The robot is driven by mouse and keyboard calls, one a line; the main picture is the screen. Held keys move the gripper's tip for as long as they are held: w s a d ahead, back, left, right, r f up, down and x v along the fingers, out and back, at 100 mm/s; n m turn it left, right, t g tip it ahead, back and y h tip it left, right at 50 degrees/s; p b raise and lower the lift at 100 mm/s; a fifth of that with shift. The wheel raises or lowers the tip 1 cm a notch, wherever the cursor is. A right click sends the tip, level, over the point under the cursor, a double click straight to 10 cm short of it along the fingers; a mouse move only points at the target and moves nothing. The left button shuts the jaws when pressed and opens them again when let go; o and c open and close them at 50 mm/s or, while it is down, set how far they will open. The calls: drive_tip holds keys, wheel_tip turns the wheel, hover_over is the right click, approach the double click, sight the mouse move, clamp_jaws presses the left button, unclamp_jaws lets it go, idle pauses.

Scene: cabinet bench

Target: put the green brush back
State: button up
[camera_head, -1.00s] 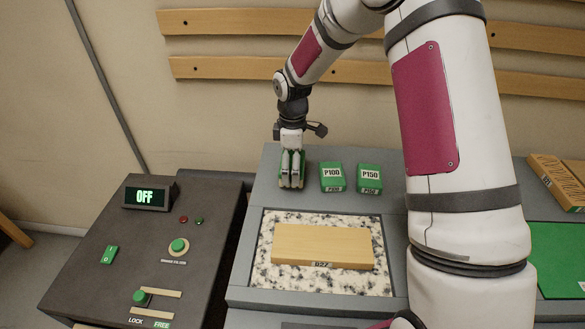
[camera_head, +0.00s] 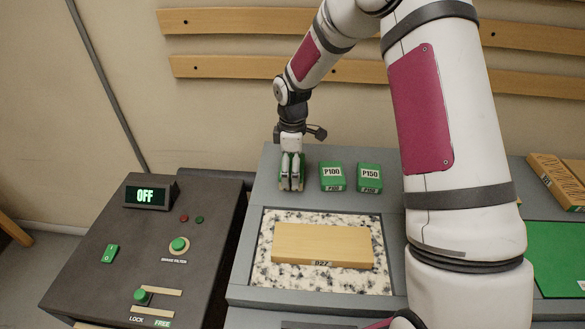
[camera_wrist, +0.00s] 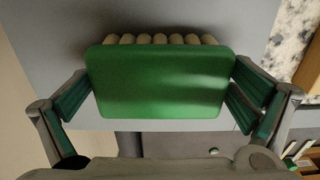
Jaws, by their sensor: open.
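The green brush (camera_wrist: 160,82) fills the middle of the wrist view, its smooth green back toward the camera and a row of pale bristles along its far edge. It rests on the grey bench top at the back left of the bench. My gripper (camera_head: 291,184) is over it, fingers pointing down. The gripper (camera_wrist: 160,88) is open, with one finger on each side of the brush. I cannot tell whether the fingers touch it. In the head view the fingers mostly hide the brush, with only bits of green showing.
Green blocks marked P100 (camera_head: 332,177) and P150 (camera_head: 369,178) stand just right of my gripper. A wooden block (camera_head: 322,246) lies on a speckled slab (camera_head: 270,285) in front. A dark control panel (camera_head: 120,265) with an OFF display (camera_head: 145,196) is at left.

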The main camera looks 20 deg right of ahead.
wheel_tip(320, 180, up, 10)
drive_tip(key=shift+r, duration=0.25)
drive_tip(key=s+r+m+t+h, duration=0.15)
drive_tip(key=s+r+m, duration=0.45)
drive_tip(key=s+r, duration=0.95)
drive_tip(key=s+m+t+y, duration=0.1)
drive_tip(key=s+m, duration=0.6)
drive_tip(key=s, duration=1)
drive_tip(key=shift+s+f+m+t, duration=0.2)
drive_tip(key=shift+m+t, duration=0.1)
drive_tip(key=shift+t, duration=0.55)
drive_tip(key=shift+d+y, duration=0.1)
drive_tip(key=shift+y, duration=0.15)
